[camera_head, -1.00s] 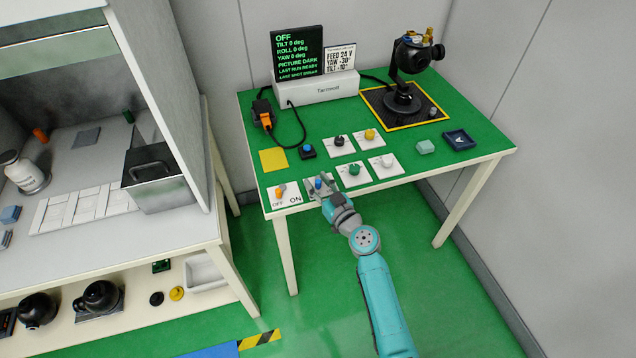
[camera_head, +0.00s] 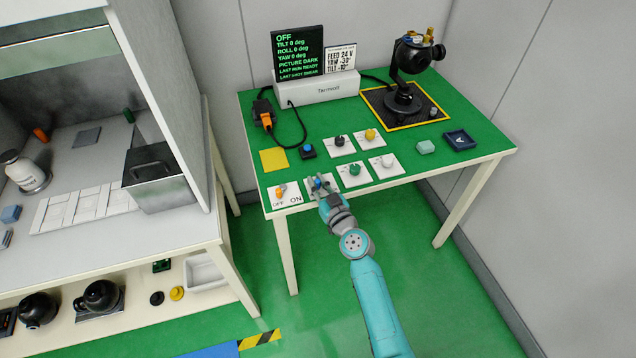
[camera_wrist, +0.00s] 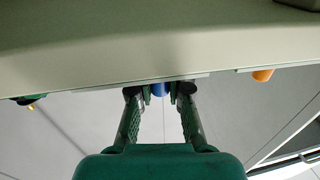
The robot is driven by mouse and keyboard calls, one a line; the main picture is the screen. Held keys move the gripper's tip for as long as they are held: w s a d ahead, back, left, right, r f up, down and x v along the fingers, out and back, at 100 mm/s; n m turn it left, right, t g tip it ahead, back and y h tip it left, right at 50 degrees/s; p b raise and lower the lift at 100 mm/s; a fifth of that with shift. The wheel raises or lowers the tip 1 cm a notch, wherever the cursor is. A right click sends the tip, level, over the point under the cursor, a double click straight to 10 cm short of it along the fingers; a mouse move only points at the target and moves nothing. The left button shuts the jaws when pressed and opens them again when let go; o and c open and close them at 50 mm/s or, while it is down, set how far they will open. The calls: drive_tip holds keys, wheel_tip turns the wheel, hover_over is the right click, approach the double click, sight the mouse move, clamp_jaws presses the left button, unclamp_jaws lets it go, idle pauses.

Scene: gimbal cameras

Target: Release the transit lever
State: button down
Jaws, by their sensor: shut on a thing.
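A small blue lever or knob (camera_head: 318,183) stands on a plate at the front edge of the green table, right of the OFF/ON plate. I cannot read a label that names it. My gripper (camera_head: 319,187) reaches it from the front, its two fingers on either side. In the wrist view my gripper (camera_wrist: 160,92) is shut on the blue lever (camera_wrist: 158,89), which shows between the dark fingertips. The fingers partly hide the lever and its plate. The gimbal camera (camera_head: 412,55) stands on a black, yellow-edged mat at the back right.
An orange switch (camera_head: 281,190) on the OFF/ON plate sits close left; it also shows in the wrist view (camera_wrist: 262,76). A green knob (camera_head: 354,169) and several other knob plates are close by. The display (camera_head: 298,52) reads OFF, PICTURE DARK. A blue button (camera_head: 308,151) lies behind.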

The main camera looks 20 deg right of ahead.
drive_tip(key=c, duration=1.1)
unclamp_jaws()
drive_tip(key=s+d, duration=0.1)
drive_tip(key=s, duration=1.1)
drive_tip(key=shift+d, duration=0.35)
